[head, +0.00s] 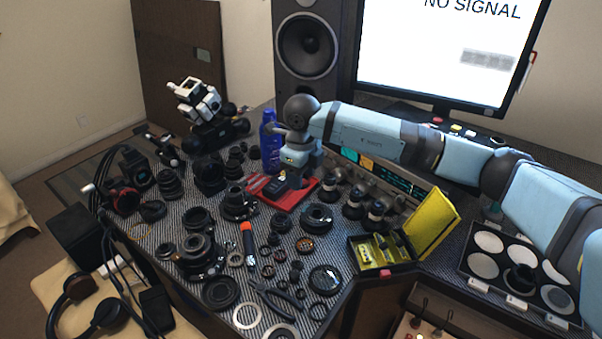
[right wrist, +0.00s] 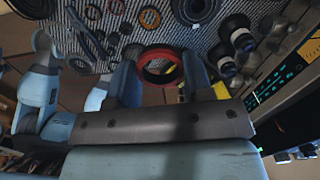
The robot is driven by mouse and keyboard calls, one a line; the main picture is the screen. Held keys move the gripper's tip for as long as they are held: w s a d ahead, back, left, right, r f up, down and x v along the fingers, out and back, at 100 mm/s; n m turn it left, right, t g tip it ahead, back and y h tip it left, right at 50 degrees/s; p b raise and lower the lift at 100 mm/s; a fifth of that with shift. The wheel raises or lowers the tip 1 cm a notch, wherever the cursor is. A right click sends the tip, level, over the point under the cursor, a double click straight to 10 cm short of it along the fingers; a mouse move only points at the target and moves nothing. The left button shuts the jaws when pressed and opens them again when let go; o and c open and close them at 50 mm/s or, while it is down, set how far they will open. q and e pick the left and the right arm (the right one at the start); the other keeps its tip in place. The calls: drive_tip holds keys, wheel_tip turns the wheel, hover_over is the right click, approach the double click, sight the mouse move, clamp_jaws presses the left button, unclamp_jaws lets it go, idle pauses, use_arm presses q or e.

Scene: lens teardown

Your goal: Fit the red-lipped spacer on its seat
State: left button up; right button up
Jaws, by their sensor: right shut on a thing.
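The red-lipped spacer (right wrist: 145,55) is a short dark ring with a red rim, seen in the right wrist view. My right gripper (right wrist: 160,66) is shut on it, one finger on each side. In the head view my right gripper (head: 287,181) points down over the red tray (head: 300,196); the spacer cannot be made out clearly there. Several black lens barrels stand left of the gripper, one of them close by (head: 238,207). I cannot tell which part carries the spacer's seat. My left gripper is not in view.
A blue bottle (head: 268,139) stands just behind the right gripper. Several lenses (head: 354,203) stand to its right, near a yellow-lidded box (head: 429,228). Loose rings, an orange-handled tool (head: 247,239) and pliers (head: 279,297) crowd the front. Little mat is free.

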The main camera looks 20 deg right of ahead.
drive_tip(key=m, duration=0.2)
drive_tip(key=w+f+m, duration=0.1)
drive_tip(key=m, duration=0.1)
drive_tip(key=d+m+p, duration=0.1)
drive_tip(key=m, duration=0.2)
drive_tip(key=shift+w+f, duration=0.4)
drive_tip(key=f+m, duration=0.1)
drive_tip(key=m, duration=0.3)
drive_tip(key=m+p, duration=0.3)
drive_tip(key=m, duration=1.1)
approach(317, 213)
drive_tip(key=shift+w+a, duration=0.3)
drive_tip(key=shift+a, duration=0.2)
drive_tip(key=shift+d+f+m, duration=0.4)
drive_tip(key=shift+f+m, duration=0.2)
drive_tip(key=shift+m, duration=0.5)
drive_tip(key=shift+s+d+f, duration=0.1)
drive_tip(key=shift+f, duration=0.15)
drive_tip(key=shift+f+b, duration=0.8)
drive_tip(key=shift+f, duration=0.15)
drive_tip(key=shift+f+b, duration=0.65)
drive_tip(key=shift+f, duration=0.05)
drive_tip(key=shift+f+b, duration=0.4)
drive_tip(key=shift+f, duration=0.4)
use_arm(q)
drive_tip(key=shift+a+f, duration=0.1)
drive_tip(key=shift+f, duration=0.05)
use_arm(e)
drive_tip(key=shift+f, duration=0.35)
